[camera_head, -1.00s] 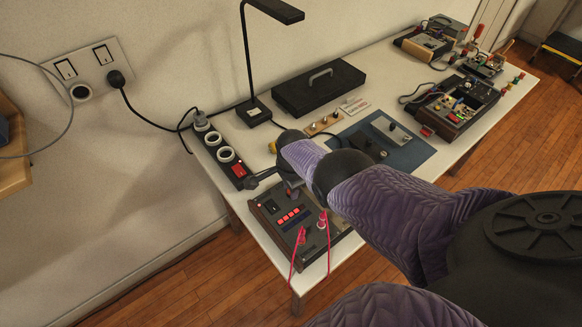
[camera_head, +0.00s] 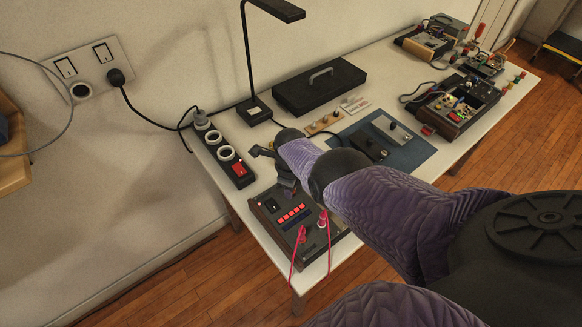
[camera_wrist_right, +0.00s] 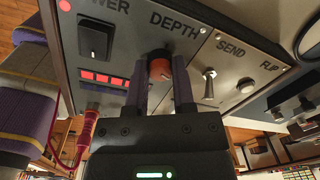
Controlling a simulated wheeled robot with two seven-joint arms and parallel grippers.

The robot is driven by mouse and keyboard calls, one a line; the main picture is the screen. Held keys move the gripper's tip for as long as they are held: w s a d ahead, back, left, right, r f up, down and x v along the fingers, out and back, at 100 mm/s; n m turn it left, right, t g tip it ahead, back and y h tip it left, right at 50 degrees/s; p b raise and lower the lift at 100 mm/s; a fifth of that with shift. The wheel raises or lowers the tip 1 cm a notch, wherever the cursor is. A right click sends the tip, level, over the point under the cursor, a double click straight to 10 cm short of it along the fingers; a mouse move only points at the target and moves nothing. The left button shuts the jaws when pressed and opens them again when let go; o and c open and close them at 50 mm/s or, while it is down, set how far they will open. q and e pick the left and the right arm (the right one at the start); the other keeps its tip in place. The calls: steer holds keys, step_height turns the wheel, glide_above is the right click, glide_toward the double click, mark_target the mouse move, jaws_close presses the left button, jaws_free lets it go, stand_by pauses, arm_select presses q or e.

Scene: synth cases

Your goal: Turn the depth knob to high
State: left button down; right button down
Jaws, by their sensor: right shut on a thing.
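The effects box (camera_head: 268,232) with wooden sides stands at the near end of the white table. In the right wrist view its grey panel (camera_wrist_right: 135,38) reads DEPTH above an orange-red knob (camera_wrist_right: 160,69). My right gripper (camera_wrist_right: 160,80) is shut on this knob, one finger on each side; the fingers hide part of it. A row of lit red segments (camera_head: 293,214) shows on the box; it also shows in the wrist view (camera_wrist_right: 103,78). In the head view my right gripper (camera_head: 286,183) is over the box's far edge, largely behind my arm.
A power rocker switch (camera_wrist_right: 96,38) and a SEND toggle (camera_wrist_right: 209,82) flank the knob. Pink leads (camera_head: 327,243) plug into the box's near side. A socket strip (camera_head: 240,176), a desk lamp (camera_head: 254,112) and a black case (camera_head: 319,87) stand behind.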

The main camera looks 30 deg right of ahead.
steer(key=shift+w+m, duration=0.1)
steer(key=shift+m, duration=2.1)
steer(key=shift+c, duration=2.3)
jaws_free()
step_height(320, 180, up, 10)
steer(key=p, duration=0.8)
steer(key=shift+a+p, duration=0.15)
steer(key=shift+p, duration=0.15)
